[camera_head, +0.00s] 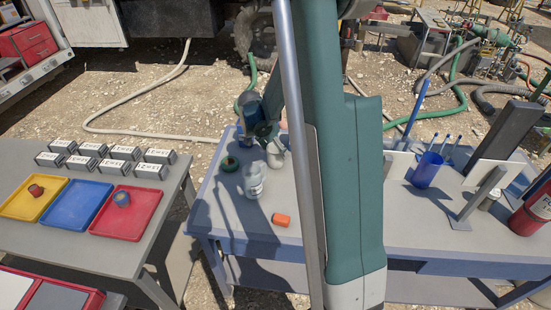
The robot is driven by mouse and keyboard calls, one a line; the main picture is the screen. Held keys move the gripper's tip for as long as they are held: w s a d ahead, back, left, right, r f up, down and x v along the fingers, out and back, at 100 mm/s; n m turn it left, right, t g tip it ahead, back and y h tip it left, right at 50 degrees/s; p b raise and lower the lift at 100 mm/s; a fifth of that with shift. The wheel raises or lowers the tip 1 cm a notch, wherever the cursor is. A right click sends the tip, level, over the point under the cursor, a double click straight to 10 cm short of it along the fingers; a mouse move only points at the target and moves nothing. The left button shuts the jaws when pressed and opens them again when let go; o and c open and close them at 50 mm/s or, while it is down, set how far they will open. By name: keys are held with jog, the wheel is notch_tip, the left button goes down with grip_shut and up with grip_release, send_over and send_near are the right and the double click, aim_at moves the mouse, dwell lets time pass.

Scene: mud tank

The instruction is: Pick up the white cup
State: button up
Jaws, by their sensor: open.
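A whitish cup-like vessel (254,181) stands upright on the grey-blue table, left of my large green arm link. It looks like the white cup, though its details are small. My gripper (271,138) is dark and hangs just behind and above it, partly hidden by my arm. It is open. A small pale grey shape (275,153) shows right below the gripper; I cannot tell whether it is a finger or a separate vessel. I see no clear contact between the gripper and the whitish vessel.
A green round item (230,163) and an orange block (281,219) lie nearby. A blue cup (427,169) and a red extinguisher (531,211) stand right. The left table holds yellow (31,214), blue (76,219) and red (108,232) trays and several boxes. The front-left tabletop is clear.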

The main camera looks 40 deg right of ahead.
jog(key=shift+x, duration=0.75)
jog(key=shift+b+x, duration=0.55)
jog(key=shift+x, duration=2.1)
jog(key=shift+w+r, duration=0.1)
jog(key=shift+w, duration=0.05)
jog(key=c, duration=1)
